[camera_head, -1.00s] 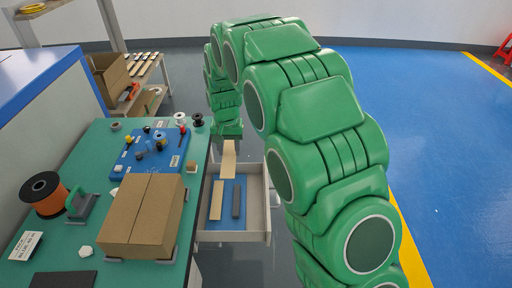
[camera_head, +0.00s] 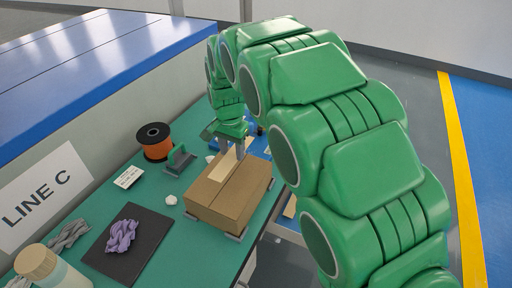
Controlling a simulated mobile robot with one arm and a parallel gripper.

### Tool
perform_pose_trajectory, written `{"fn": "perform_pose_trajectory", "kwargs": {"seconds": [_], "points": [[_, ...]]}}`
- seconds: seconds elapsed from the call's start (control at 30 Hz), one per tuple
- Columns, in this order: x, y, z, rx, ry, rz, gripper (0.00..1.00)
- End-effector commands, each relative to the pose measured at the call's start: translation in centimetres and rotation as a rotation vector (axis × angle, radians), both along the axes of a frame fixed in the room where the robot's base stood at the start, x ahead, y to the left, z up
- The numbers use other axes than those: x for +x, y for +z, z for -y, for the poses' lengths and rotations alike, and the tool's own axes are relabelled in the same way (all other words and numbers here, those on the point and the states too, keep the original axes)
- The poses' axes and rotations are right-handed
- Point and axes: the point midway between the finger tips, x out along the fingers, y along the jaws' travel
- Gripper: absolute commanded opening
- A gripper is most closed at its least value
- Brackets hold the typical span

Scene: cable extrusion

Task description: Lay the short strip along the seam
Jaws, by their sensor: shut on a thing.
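The closed brown cardboard box (camera_head: 212,205) stands on the green bench, its seam running along the middle of its top. My gripper (camera_head: 231,153) points down over the far part of the box top. It is shut on a pale tan strip (camera_head: 222,171), which lies over the box top, in line with the seam as far as I can see. Whether the strip touches the cardboard or is just above it, I cannot tell. The gripper fingers hide part of the strip's far end.
An orange spool (camera_head: 155,150), a green tool holder (camera_head: 180,163) and a small white piece (camera_head: 171,200) are left of the box. A dark mat (camera_head: 140,255) with a purple bundle (camera_head: 121,236) is nearer. The drawer, right of the bench, is mostly hidden by my arm.

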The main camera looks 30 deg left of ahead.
Motion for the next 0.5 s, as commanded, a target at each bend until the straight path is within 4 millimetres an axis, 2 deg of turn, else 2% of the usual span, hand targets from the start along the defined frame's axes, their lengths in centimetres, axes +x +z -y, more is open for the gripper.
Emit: {"fn": "perform_pose_trajectory", "kwargs": {"seconds": [0.13, 0.5], "points": [[-1.1, 0.2, -1.1, 0.001, 0.001, 0.001, 0.3], [-1.3, -1.1, -1.2, -0.002, 0.0, -0.002, 0.3]]}}
